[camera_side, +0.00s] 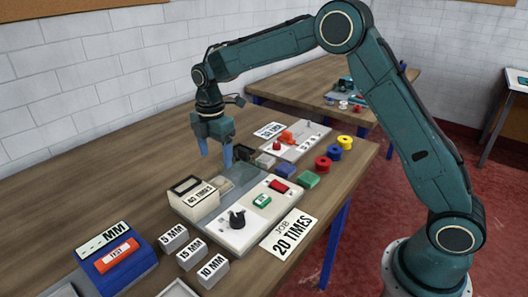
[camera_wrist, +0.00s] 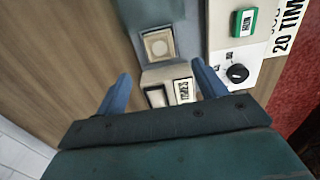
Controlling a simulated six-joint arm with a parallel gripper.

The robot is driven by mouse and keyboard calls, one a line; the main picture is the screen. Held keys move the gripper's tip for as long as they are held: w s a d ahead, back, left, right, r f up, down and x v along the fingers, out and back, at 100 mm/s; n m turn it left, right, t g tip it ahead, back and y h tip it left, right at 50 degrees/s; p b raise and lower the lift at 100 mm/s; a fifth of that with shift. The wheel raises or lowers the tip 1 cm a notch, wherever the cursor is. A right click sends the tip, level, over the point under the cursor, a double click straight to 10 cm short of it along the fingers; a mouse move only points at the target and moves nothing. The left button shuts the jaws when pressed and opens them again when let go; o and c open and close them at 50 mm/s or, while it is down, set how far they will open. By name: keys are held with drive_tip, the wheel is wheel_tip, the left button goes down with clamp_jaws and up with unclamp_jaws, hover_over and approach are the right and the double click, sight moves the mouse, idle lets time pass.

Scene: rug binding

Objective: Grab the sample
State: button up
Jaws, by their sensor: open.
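A small beige square piece, which looks like the sample, lies in a pale square frame (camera_wrist: 158,44) on the grey strip of a machine (camera_wrist: 165,15). In the side view it shows as a small pale square (camera_side: 223,186) on the machine, beside the box marked "40 TIMES" (camera_side: 200,199). My gripper (camera_side: 214,160) points down above the back left side of the machine, apart from the piece. In the wrist view its blue fingers (camera_wrist: 160,88) are spread wide with nothing held between them. The box marked "TIMES" (camera_wrist: 182,90) shows between and below them.
The machine has a black knob (camera_side: 237,219), a green button (camera_side: 262,201) and a red switch (camera_side: 278,186). A "20 TIMES" card (camera_side: 290,234) lies in front. Labelled mm blocks (camera_side: 191,255) and a blue display box (camera_side: 117,258) stand left. Coloured spools (camera_side: 334,152) stand right. The back left tabletop is clear.

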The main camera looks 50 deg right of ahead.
sight(219, 183)
drive_tip(key=shift+f, duration=1.75)
drive_tip(key=shift+f, duration=0.1)
drive_tip(key=shift+f, duration=2.5)
drive_tip(key=c, duration=1.1)
